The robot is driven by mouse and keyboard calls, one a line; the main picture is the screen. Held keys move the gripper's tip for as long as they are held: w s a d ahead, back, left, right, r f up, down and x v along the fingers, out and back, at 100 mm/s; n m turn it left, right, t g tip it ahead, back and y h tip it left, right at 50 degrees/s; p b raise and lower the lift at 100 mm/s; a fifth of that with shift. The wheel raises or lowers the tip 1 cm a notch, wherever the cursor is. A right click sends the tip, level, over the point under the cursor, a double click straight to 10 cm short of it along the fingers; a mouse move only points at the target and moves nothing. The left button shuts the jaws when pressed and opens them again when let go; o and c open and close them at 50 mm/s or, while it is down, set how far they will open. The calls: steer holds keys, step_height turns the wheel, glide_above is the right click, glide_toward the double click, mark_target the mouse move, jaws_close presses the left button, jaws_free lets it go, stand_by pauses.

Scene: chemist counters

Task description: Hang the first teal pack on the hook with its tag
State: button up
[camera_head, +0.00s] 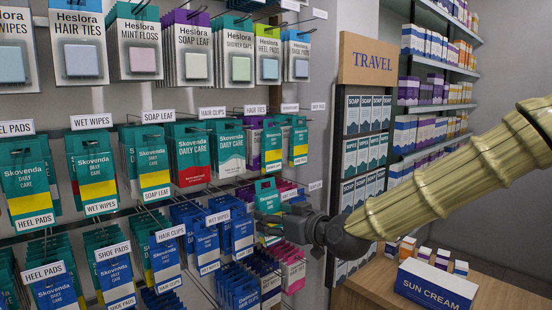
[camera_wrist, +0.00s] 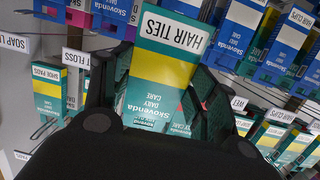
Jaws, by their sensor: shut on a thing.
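My gripper (camera_head: 272,217) is shut on a teal pack (camera_wrist: 160,85) with a yellow band and a white end that reads HAIR TIES. The pack appears upside down in the wrist view, between the dark fingers. In the head view the held pack (camera_head: 267,193) shows partly above the gripper, with the rest partly hidden by the fingers. It is in front of the lower rows of the wall rack. A HAIR TIES tag (camera_head: 255,109) marks a hook in the row above, up and slightly left of the gripper. Purple and teal packs (camera_head: 271,148) hang near that tag.
Blue packs (camera_head: 206,245) hang close left of my gripper, and pink packs (camera_head: 292,268) hang below it. A HAIR CLIPS tag (camera_head: 212,111) is left of the HAIR TIES tag. A TRAVEL shelf (camera_head: 374,62) stands right. A counter with a SUN CREAM box (camera_head: 435,287) is lower right.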

step_height(320, 180, up, 14)
steer(key=s+t+y+p, duration=0.2)
steer(key=shift+f+x, duration=0.2)
steer(key=shift+x, duration=1.95)
steer(key=shift+f+x, duration=0.25)
steer(key=shift+x, duration=1.85)
steer(key=shift+f+x, duration=0.2)
steer(key=shift+x, duration=1.95)
steer(key=shift+w, duration=0.15)
steer(key=o, duration=1.1)
steer(key=shift+c, duration=0.2)
steer(key=shift+d, duration=0.1)
